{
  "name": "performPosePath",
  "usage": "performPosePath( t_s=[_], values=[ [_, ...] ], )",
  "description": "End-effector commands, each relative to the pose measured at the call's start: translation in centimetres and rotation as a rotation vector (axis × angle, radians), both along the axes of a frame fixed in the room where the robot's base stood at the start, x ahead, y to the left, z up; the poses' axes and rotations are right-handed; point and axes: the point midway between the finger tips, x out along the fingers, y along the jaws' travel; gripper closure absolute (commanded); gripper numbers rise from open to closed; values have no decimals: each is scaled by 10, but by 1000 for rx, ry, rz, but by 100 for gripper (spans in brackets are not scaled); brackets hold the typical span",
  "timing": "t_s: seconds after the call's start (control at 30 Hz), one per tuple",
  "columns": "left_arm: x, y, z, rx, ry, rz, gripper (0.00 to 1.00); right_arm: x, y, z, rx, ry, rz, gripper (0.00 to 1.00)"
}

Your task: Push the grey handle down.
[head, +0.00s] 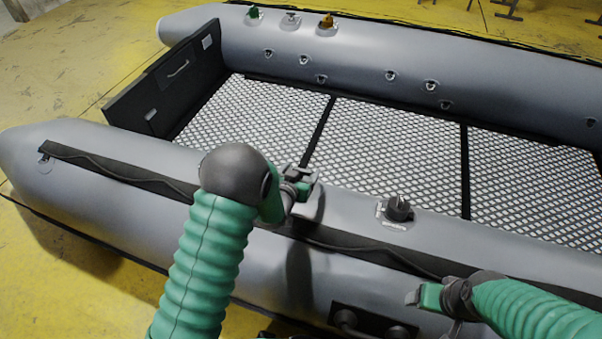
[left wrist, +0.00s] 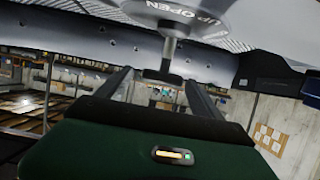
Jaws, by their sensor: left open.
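A dark grey handle (head: 399,207) stands on a light plate on the near tube of the boat, right of my left gripper in the head view. In the left wrist view a grey handle (left wrist: 166,72) on a short stem sticks out from a round plate (left wrist: 190,14) marked "UP OPEN". It lines up with the gap between my left fingers (left wrist: 160,92), which are apart and hold nothing; I cannot tell any contact. My left gripper (head: 303,180) is over the near tube. My right gripper (head: 424,297) is low at the right, its jaws too unclear to judge.
The grey inflatable boat (head: 130,165) has a white-and-black mesh floor (head: 385,145) and a dark end board (head: 170,80). The space above the floor is clear.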

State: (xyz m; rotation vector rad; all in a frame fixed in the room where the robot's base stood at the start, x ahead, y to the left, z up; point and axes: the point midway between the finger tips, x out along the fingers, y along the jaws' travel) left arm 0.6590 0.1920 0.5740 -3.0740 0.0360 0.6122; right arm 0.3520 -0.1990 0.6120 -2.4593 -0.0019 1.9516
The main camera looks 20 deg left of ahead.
Motion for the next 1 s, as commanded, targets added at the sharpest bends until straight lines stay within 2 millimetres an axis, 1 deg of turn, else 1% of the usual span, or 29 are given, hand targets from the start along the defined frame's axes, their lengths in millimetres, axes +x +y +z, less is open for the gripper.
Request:
performPosePath(
  t_s=[0.13,0.7,0.9,1.0],
  values=[
    [0,0,0,0,1,0,25,0,0,0,0,0,0,24],
    [-1,0,0,0,0,0,100,0,0,0,0,0,0,24],
    [-1,0,0,0,0,0,100,0,0,0,0,0,0,24],
    [-2,0,-10,0,2,0,100,0,0,-6,0,0,0,24]
  ],
)
